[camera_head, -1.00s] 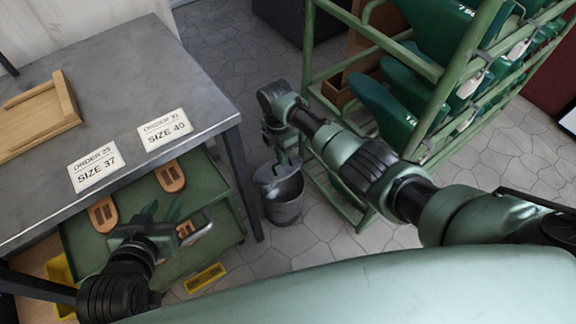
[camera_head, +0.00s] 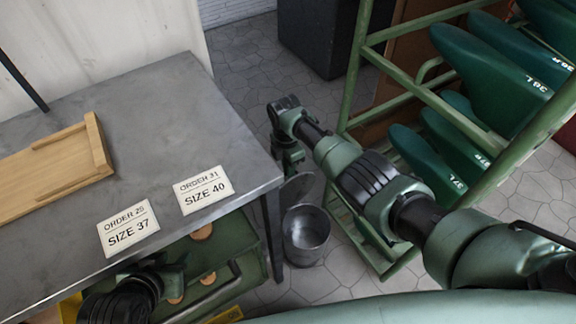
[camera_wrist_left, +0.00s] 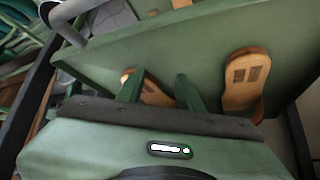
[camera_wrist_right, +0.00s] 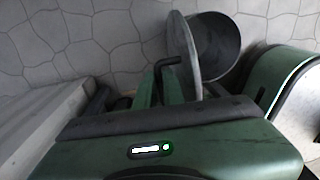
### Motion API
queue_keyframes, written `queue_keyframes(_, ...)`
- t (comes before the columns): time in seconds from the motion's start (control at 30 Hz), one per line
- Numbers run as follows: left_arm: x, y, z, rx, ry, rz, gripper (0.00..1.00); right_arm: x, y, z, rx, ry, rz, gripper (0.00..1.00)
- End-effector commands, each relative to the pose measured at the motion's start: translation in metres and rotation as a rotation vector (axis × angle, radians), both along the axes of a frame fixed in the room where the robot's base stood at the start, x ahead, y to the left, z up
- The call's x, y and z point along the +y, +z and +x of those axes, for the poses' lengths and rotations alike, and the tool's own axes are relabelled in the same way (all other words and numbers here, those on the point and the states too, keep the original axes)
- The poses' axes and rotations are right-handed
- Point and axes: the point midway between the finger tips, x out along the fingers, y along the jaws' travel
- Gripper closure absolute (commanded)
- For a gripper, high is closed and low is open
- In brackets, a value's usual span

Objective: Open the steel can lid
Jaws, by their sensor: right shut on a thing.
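The steel can (camera_head: 306,244) stands on the floor by the table's right leg. Its mouth is largely uncovered, and its inside shows in the right wrist view (camera_wrist_right: 222,45). The round lid (camera_head: 298,189) stands steeply tilted at the can's far rim; in the right wrist view the lid (camera_wrist_right: 183,48) is seen nearly edge-on. My right gripper (camera_wrist_right: 160,86) is shut on the lid's dark bent handle (camera_wrist_right: 167,63). My left gripper (camera_wrist_left: 158,90) is open and empty, with its fingers apart near the green tray.
A grey table (camera_head: 160,105) with a wooden tray (camera_head: 98,145) and two size cards stands at left. A green tray (camera_wrist_left: 200,50) with sandal soles is beneath its edge. A green rack (camera_head: 440,80) of shoe lasts stands close right of the can.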

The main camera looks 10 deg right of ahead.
Motion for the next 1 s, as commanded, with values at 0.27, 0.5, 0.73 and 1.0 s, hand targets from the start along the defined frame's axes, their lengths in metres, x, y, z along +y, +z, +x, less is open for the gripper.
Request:
queue_keyframes(0.27,0.005,-0.008,-0.014,0.072,0.006,0.015,0.64,0.0,-0.007,-0.008,0.015,0.001,0.001,1.0)
queue_keyframes(0.5,0.005,-0.008,-0.015,0.074,0.006,0.016,0.64,0.0,-0.008,-0.008,0.016,0.001,0.001,1.0)
queue_keyframes(0.73,0.005,-0.008,-0.015,0.073,0.006,0.016,0.64,0.0,-0.006,-0.007,0.013,0.002,0.001,0.69)
queue_keyframes(1.0,0.005,-0.007,-0.015,0.072,0.006,0.015,0.64,0.0,-0.003,-0.004,0.007,0.0,0.0,0.69)
